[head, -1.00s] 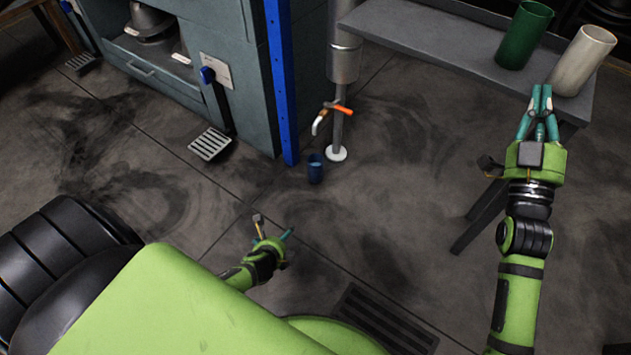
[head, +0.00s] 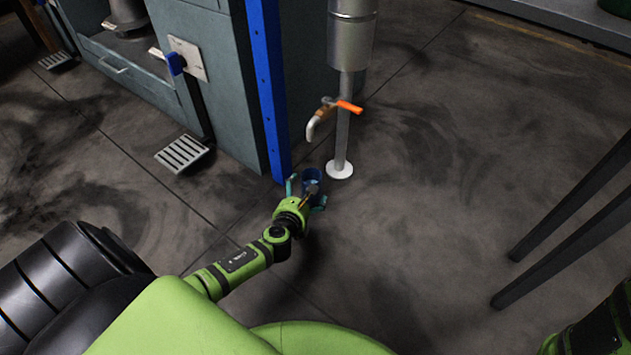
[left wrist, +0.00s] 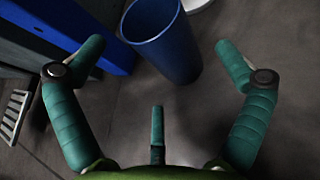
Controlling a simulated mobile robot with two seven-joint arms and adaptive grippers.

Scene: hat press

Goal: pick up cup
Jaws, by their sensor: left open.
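A dark blue cup (head: 312,178) stands on the floor below the tap, close to the foot of the blue post. It also shows in the left wrist view (left wrist: 170,45), upright and just beyond my fingers. My left gripper (head: 306,190) is open, with its teal fingers spread at the near side of the cup. In the left wrist view my left gripper (left wrist: 158,62) has a gap between its fingertips, with the cup ahead of them and the fingers not closed on it. My right gripper is out of view; only part of my right arm shows at the lower right.
A metal pipe with an orange-handled tap (head: 340,105) and round white foot (head: 339,169) stands just behind the cup. The blue post (head: 268,90) and grey machine (head: 205,80) are to the left. Dark bench legs (head: 580,200) stand at the right. Floor between is clear.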

